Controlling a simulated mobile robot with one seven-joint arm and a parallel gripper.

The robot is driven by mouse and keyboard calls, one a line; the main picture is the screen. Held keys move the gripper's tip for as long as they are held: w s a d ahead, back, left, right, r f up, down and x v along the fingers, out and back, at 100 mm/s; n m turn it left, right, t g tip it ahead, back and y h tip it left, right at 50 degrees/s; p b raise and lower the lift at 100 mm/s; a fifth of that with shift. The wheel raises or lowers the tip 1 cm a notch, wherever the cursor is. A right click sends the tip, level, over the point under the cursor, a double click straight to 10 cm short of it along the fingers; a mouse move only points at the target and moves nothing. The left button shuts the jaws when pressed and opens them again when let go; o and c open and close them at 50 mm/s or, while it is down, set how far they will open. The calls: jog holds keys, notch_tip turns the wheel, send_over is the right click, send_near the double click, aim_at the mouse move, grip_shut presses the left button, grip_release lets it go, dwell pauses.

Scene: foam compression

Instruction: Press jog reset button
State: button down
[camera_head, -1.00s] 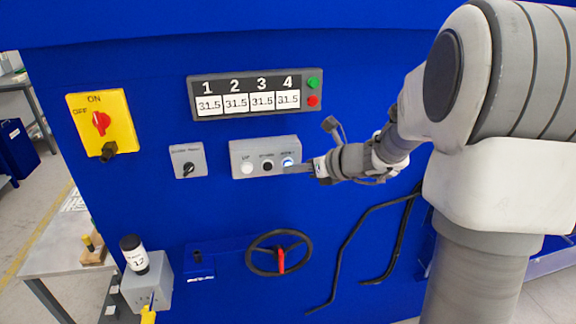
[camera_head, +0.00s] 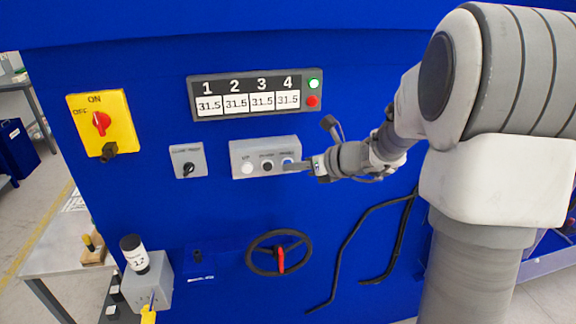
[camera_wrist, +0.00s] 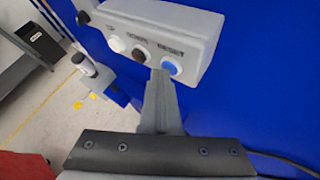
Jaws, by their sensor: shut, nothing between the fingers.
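A grey control box (camera_head: 265,157) on the blue machine face carries a white UP button (camera_head: 247,168), a dark-ringed DOWN button (camera_head: 267,165) and a blue RESET button (camera_head: 288,161). In the wrist view the RESET button (camera_wrist: 171,66) is blue with a pale ring, at the right end of the box. My gripper (camera_wrist: 161,76) is shut and empty, its tip just below and left of the RESET button's middle and overlapping its lower edge. In the head view my gripper (camera_head: 288,168) reaches in from the right. I cannot tell whether it touches the button.
A small selector box (camera_head: 188,161) and yellow switch (camera_head: 101,122) are left. A black handwheel (camera_head: 279,253) is below.

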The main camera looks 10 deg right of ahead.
jog(key=shift+s, duration=0.45)
jog(key=s+b, duration=0.1)
jog(key=s, duration=0.5)
dwell(0.4)
jog(key=shift+w, duration=0.1)
